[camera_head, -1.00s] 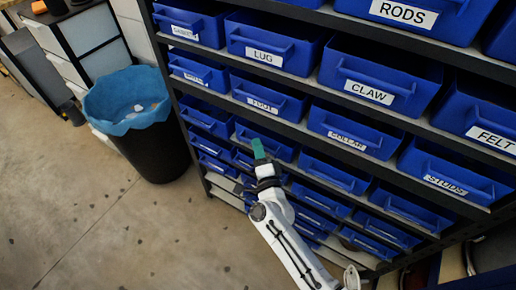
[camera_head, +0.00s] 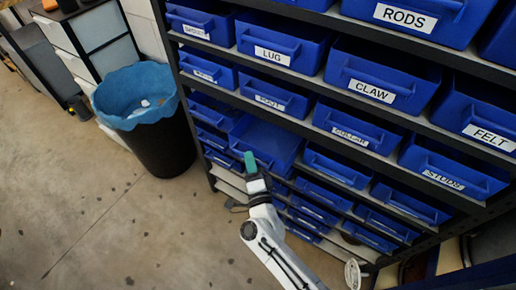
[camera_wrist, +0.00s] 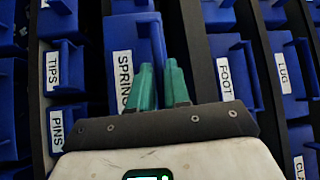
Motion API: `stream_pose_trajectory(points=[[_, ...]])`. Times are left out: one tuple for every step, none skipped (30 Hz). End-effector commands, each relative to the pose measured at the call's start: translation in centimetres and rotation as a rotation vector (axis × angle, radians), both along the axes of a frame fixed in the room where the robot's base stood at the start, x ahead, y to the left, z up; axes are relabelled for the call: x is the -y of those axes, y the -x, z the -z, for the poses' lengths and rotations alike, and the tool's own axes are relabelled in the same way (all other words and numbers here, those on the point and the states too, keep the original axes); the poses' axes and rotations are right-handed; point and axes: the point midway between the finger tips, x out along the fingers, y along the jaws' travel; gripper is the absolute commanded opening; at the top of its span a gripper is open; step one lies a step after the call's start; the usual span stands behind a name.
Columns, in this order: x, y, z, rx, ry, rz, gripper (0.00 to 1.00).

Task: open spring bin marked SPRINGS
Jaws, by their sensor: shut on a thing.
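The blue SPRINGS bin (camera_head: 268,138) stands pulled out of its shelf in the head view, below the FOOT bin, with its empty-looking inside showing. Its white label reads "SPRING", the end covered, in the wrist view, where the bin (camera_wrist: 141,35) fills the middle. My gripper (camera_head: 250,161) is at the bin's front in the head view. Its green fingers (camera_wrist: 160,80) also show in the wrist view, close together at the bin's front beside the label. They are shut on the bin's front handle, which they mostly hide.
The FOOT bin (camera_head: 275,93), LUG bin (camera_head: 285,38) and COLLAR bin (camera_head: 355,125) are nearby on the dark rack. In the wrist view the TIPS bin (camera_wrist: 67,65) sits beside it. A black waste can with a blue liner (camera_head: 137,95) stands at the left. The floor in front is clear.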

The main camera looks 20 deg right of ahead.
Motion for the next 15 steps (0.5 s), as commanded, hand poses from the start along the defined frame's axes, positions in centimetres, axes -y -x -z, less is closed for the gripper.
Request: stream_pose_trajectory(points=[[-1.3, 1.0, -0.3, -0.005, 0.000, -0.005, 0.00], [-2.0, 1.4, -0.2, -0.005, 0.001, -0.006, 0.00], [-2.8, 2.1, -0.2, -0.006, -0.001, -0.006, 0.00], [-3.5, 2.6, -0.2, -0.005, 0.000, -0.005, 0.00], [-4.1, 3.0, -0.2, -0.005, 0.001, -0.006, 0.00], [-4.9, 3.5, -0.1, -0.005, -0.001, -0.005, 0.00], [-5.4, 4.0, -0.1, -0.004, 0.000, -0.004, 0.00], [-5.9, 4.4, 0.0, -0.004, 0.001, -0.005, 0.00], [-6.6, 4.8, 0.0, -0.004, 0.000, -0.004, 0.00], [-7.0, 5.2, 0.0, -0.005, 0.000, -0.003, 0.00], [-7.4, 5.5, 0.0, -0.004, 0.001, -0.002, 0.00], [-7.9, 5.8, 0.1, -0.004, 0.001, -0.003, 0.00], [-8.2, 6.0, 0.1, -0.004, 0.001, -0.002, 0.00], [-8.5, 6.2, 0.1, -0.003, 0.000, -0.002, 0.00], [-8.8, 6.5, 0.1, -0.003, 0.000, -0.002, 0.00]])
